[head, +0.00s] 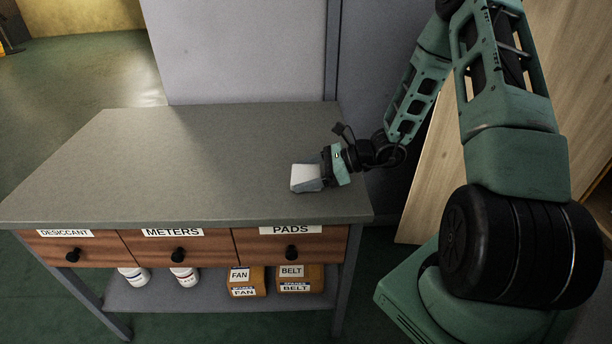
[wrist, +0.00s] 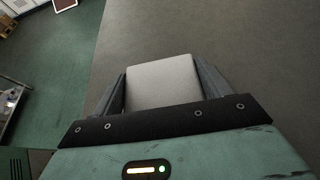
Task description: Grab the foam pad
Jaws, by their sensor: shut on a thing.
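The foam pad (head: 306,172) is a small pale, whitish block at the right part of the grey table top (head: 200,150). In the wrist view the foam pad (wrist: 163,84) sits between the two fingers, which touch its sides. My gripper (head: 312,179) is shut on the pad, reaching in from the right. In the wrist view my gripper (wrist: 163,80) shows dark fingers along both sides of the pad. I cannot tell whether the pad rests on the table or is slightly above it.
Below the top are drawers labelled DESICCANT (head: 72,248), METERS (head: 178,248) and PADS (head: 291,246). The lower shelf (head: 205,295) holds white bottles (head: 184,276) and brown FAN (head: 247,282) and BELT (head: 300,279) boxes. A grey panel (head: 240,50) stands behind. The table top's left is clear.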

